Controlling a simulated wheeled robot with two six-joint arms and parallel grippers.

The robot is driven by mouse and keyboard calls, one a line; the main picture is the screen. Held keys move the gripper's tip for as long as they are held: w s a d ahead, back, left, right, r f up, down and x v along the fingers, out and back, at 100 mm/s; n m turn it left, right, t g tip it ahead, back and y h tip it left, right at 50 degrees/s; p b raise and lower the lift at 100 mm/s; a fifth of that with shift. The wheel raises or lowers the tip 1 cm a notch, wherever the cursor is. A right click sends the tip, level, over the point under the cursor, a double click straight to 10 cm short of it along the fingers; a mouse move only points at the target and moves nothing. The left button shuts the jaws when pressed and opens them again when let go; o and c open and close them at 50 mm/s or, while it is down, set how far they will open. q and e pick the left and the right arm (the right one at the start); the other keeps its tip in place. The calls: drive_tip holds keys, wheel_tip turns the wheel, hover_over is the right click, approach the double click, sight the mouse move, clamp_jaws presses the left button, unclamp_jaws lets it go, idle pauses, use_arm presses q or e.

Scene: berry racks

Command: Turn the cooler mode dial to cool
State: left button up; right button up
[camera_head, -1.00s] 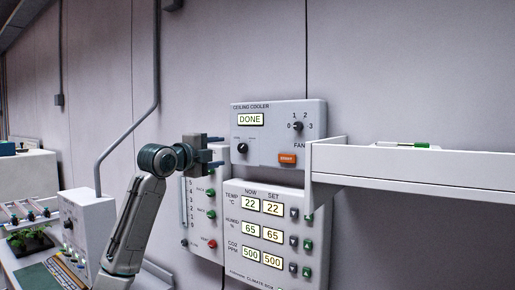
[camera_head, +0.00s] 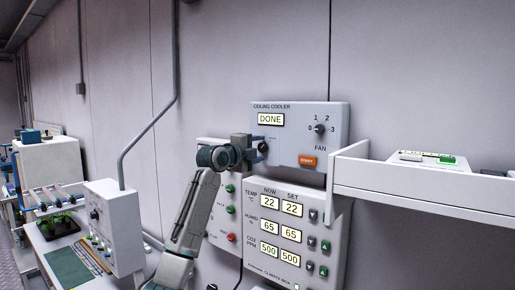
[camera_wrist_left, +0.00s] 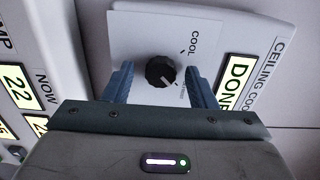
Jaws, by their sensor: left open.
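The ceiling cooler panel (camera_head: 285,133) hangs on the wall, with a display (camera_head: 271,119) reading DONE. Its black mode dial (camera_wrist_left: 160,72) shows in the left wrist view, with the word COOL printed to its upper right. A second label to the lower right is partly hidden by a finger. A pale mark on the dial appears to point down toward that label, not at COOL. My left gripper (camera_head: 262,146) is at the panel's left part and hides the dial in the head view. Its blue fingers are open, one on each side of the dial; contact cannot be told.
A fan knob (camera_head: 320,129) and an orange button (camera_head: 307,161) are on the same panel. The climate panel (camera_head: 330,225) with its displays is just below. A white shelf (camera_head: 425,195) juts out at the right. A white control box (camera_head: 115,225) stands at the left.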

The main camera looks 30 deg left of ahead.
use_arm(q)
drive_tip(key=shift+c, duration=0.2)
drive_tip(key=shift+d, duration=0.1)
drive_tip(key=c, duration=0.9)
drive_tip(key=shift+c, duration=0.2)
drive_tip(key=n, duration=0.4)
drive_tip(key=shift+b, duration=0.35)
drive_tip(key=n, duration=0.4)
drive_tip(key=shift+f+n+b, duration=0.1)
drive_tip(key=shift+n+b, duration=0.2)
drive_tip(key=shift+b, duration=0.05)
drive_tip(key=n+b, duration=0.1)
drive_tip(key=n, duration=0.4)
drive_tip(key=shift+n+b, duration=0.4)
drive_tip(key=shift+n, duration=1.7)
